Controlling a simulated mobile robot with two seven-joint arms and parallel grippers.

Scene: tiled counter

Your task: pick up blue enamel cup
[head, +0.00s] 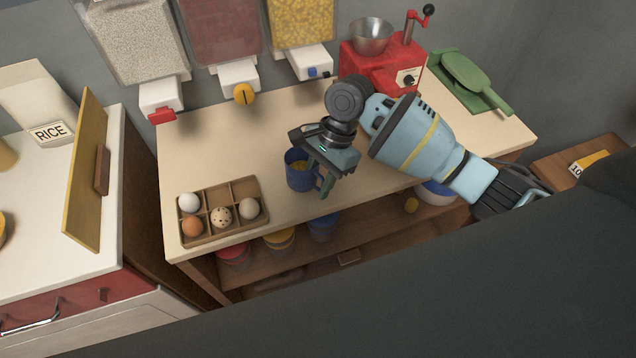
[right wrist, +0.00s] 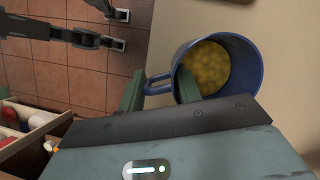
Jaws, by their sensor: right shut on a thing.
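The blue enamel cup (head: 297,173) is near the front edge of the wooden counter, beside the egg tray. It holds yellow contents. In the right wrist view the cup (right wrist: 254,72) shows its open mouth and its handle, which points left toward my fingers. My right gripper (head: 324,184) is shut on the cup at its handle side. In the right wrist view one finger of the gripper (right wrist: 160,90) is left of the handle and the other overlaps the cup's rim. I cannot tell whether the cup's base touches the counter. My left gripper is not in view.
An egg tray (head: 246,212) with several eggs stands left of the cup. A red grinder (head: 378,70) and green scoop (head: 466,75) are at the back right. Dispensers (head: 240,77) hang along the wall. Several containers sit on the shelf below. The counter's middle left is clear.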

